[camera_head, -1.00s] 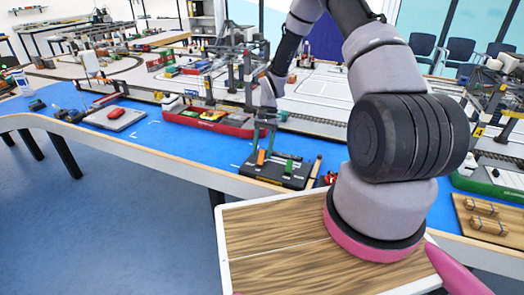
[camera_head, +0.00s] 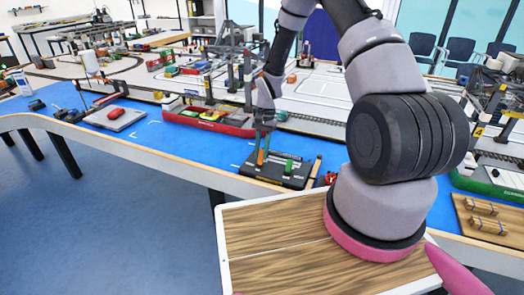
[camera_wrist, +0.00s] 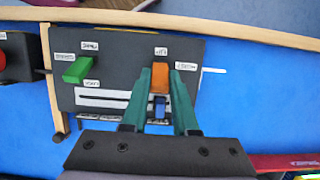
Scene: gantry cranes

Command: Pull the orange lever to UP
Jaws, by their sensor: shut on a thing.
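The orange lever (camera_wrist: 160,78) stands on a dark control panel (camera_wrist: 115,46); it also shows in the head view (camera_head: 261,157). A small white label that seems to read UP lies just beyond the lever in the wrist view. My gripper (camera_wrist: 161,72) has its two teal fingers on either side of the orange lever, shut on it. In the head view my gripper (camera_head: 264,146) reaches down to the panel from above. The lever's base is partly hidden by the fingers. A blue piece (camera_wrist: 160,106) shows between the fingers, nearer the wrist.
A green lever (camera_wrist: 77,69) stands on the same panel, left of the orange one in the wrist view. A red button (camera_wrist: 2,58) is at the left edge. The blue table (camera_head: 165,147) is clear left of the panel.

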